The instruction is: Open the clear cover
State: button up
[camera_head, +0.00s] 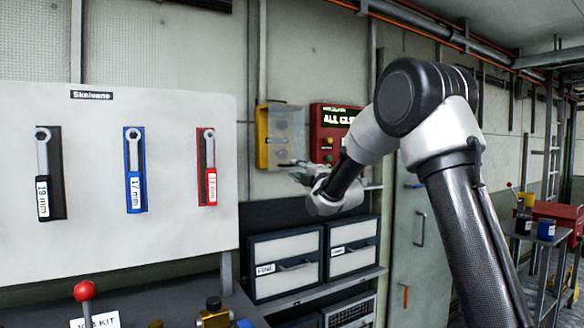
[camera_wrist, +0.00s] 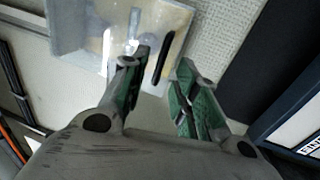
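The clear cover (camera_head: 287,135) is on the front of a yellow wall box (camera_head: 262,136) and looks closed. In the wrist view, the cover (camera_wrist: 178,28) is at the top, with a dark upright bar (camera_wrist: 165,58) that looks like a handle. My gripper (camera_head: 296,168) is at the lower edge of the box in the head view. In the wrist view my gripper (camera_wrist: 164,72) has its green-padded fingers apart, with a gap between them. The bar shows in line with this gap, beyond the fingertips. I cannot tell whether the fingers touch the cover.
A red panel (camera_head: 325,143) with a lit display is right of the box. Two drawer bins (camera_head: 285,262) are below my gripper. A white board (camera_head: 90,100) with three wrenches is at the left. A red-knobbed lever (camera_head: 85,291) rises at the front left.

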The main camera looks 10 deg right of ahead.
aim_at(292, 166)
jog(key=x, duration=0.5)
jog(key=shift+c, duration=0.5)
grip_shut()
